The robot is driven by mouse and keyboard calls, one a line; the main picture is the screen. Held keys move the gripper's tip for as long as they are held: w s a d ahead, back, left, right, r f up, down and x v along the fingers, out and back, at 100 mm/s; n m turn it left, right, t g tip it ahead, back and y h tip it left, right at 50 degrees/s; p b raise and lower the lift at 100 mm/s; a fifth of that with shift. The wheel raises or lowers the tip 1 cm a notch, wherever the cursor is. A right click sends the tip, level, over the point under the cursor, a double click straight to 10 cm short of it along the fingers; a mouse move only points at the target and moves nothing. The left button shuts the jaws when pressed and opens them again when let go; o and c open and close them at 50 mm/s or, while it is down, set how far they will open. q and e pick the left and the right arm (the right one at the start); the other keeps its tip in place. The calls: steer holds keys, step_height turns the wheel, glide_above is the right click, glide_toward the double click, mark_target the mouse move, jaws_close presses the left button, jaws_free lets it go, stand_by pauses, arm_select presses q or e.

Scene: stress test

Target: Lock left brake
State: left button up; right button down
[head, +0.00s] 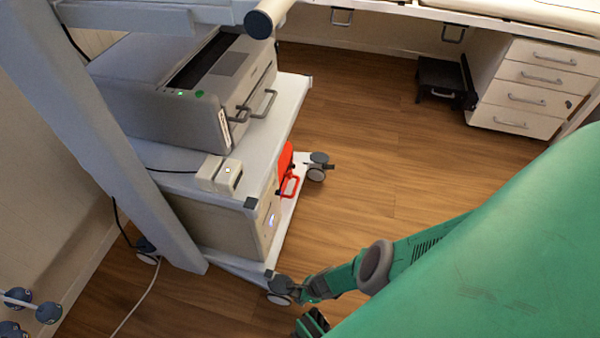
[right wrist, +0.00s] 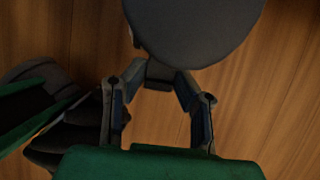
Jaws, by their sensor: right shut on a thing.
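The cart (head: 292,95) stands at the left with its front toward the open floor. Its near front caster (head: 279,291) is grey, and its brake lever is hidden at my right gripper (head: 300,290). In the right wrist view the two fingers of my right gripper (right wrist: 159,80) close in on a small dark part under the round grey caster cover (right wrist: 195,25); this appears to be the brake lever.
A grey printer (head: 175,100), a small white device (head: 219,174) and a red-handled box (head: 286,170) are on the cart. A cable lies on the floor behind. White drawers (head: 530,85) and a black step (head: 440,80) stand at the back right. The middle floor is clear.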

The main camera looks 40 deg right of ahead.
steer(key=shift+s+a+f+t+y+b, duration=0.15)
steer(key=shift+s+f+t+y+b, duration=0.25)
steer(key=shift+b, duration=0.05)
steer(key=shift+t, duration=0.3)
steer(key=shift+d+f+b, duration=0.1)
steer(key=shift+d+b, duration=0.15)
steer(key=shift+b, duration=0.05)
steer(key=c, duration=1.3)
jaws_free()
steer(key=shift+w, duration=0.1)
steer(key=shift+w, duration=0.1)
